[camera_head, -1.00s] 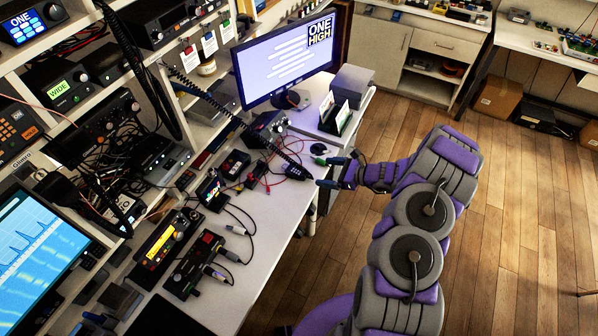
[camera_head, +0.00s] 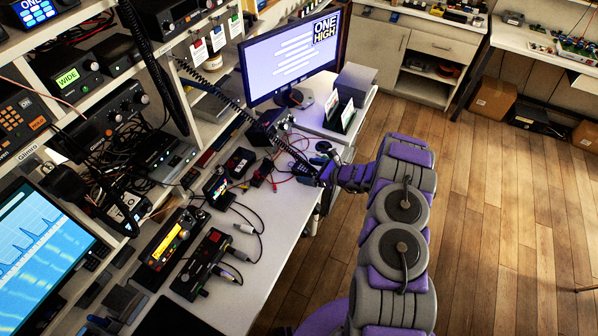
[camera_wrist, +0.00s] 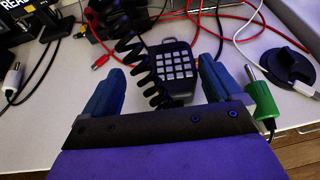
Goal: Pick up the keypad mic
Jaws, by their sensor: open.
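The keypad mic (camera_wrist: 174,70) is a dark handset with a grid of pale square keys. In the wrist view it lies on the white bench, ahead of and between my two blue fingers. Its black coiled cord (camera_wrist: 150,76) runs across its left side. My gripper (camera_wrist: 158,82) is open, with the fingers apart on either side of the mic. I cannot tell whether they touch it. In the head view my gripper (camera_head: 319,169) is over the bench's right edge, and the mic (camera_head: 303,169) is partly hidden beside it.
A green-bodied connector (camera_wrist: 262,98) lies just right of my right finger, beside a dark round object (camera_wrist: 287,66). Red and white cables cross the bench behind the mic. A monitor (camera_head: 290,65) stands farther back. Several small devices crowd the bench to the left.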

